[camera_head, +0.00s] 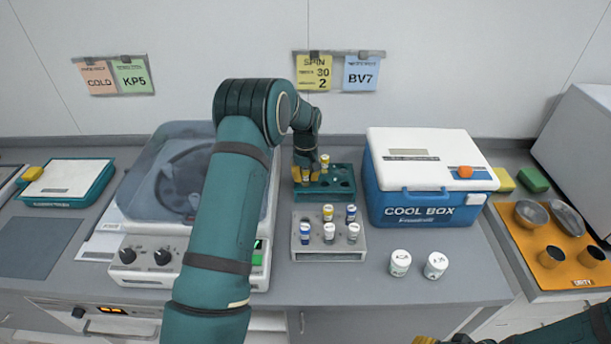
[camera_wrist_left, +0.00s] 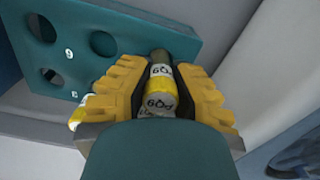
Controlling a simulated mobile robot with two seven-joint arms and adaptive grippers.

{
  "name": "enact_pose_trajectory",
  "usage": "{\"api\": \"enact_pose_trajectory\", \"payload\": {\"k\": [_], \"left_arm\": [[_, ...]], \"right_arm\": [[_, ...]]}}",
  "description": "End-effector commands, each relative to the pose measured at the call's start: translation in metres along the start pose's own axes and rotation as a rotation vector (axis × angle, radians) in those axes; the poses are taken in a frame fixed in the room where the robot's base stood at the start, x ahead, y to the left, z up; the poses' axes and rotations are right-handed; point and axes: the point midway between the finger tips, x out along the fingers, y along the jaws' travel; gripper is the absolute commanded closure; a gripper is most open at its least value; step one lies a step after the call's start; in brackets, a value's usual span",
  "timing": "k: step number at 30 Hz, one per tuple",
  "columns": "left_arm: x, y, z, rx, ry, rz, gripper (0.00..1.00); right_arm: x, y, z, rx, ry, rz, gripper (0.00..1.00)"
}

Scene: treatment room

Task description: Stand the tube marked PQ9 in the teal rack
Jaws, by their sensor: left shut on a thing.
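My left gripper (camera_head: 306,180) is at the left end of the teal rack (camera_head: 343,194). In the left wrist view, the gripper (camera_wrist_left: 160,95) is shut on a tube with a yellow band and the mark PQ9 (camera_wrist_left: 161,88). The tube's dark far end lies by the edge of the teal rack (camera_wrist_left: 140,35); I cannot tell whether it is in a hole. Another yellow-capped tube (camera_head: 324,160) shows at the rack, just right of the gripper. My right gripper (camera_head: 426,340) shows only a yellow tip at the bottom edge.
A grey rack (camera_head: 340,251) with several capped tubes stands in front of the teal rack. A blue cool box (camera_head: 424,208) is close on the right, a centrifuge (camera_head: 140,235) on the left. Two white jars (camera_head: 400,262) stand front right. The counter before the grey rack is clear.

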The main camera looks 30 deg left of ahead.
Motion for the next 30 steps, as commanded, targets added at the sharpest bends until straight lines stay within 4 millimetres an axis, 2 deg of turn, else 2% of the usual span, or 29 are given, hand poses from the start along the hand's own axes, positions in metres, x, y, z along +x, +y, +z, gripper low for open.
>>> {"api": "enact_pose_trajectory", "payload": {"k": [6, 7, 8, 9, 20, 23, 30], "left_arm": [[0.004, 0.000, 0.000, 0.000, 0.000, 0.000, 1.00], [0.004, 0.000, 0.000, 0.000, 0.000, 0.000, 0.73], [0.003, 0.000, 0.000, 0.000, 0.000, 0.000, 0.62], [0.003, 0.000, 0.000, 0.000, 0.000, -0.001, 0.58], [-0.001, 0.000, 0.000, 0.000, 0.000, 0.000, 0.58], [-0.012, 0.001, 0.000, 0.001, 0.002, 0.000, 0.58], [-0.059, 0.000, -0.001, 0.000, 0.004, 0.001, 0.58]], "right_arm": [[0.003, 0.001, 0.001, 0.000, 0.000, 0.000, 0.53], [0.003, 0.001, 0.000, 0.000, 0.000, 0.000, 0.53], [0.002, 0.001, 0.000, 0.000, 0.000, 0.001, 0.53], [0.002, 0.001, 0.000, 0.000, 0.000, 0.001, 0.53], [-0.001, 0.000, 0.000, 0.000, 0.000, 0.000, 0.53], [-0.001, 0.000, 0.000, 0.000, 0.000, 0.000, 0.53], [-0.003, -0.001, 0.000, 0.000, 0.000, -0.001, 0.53]]}}
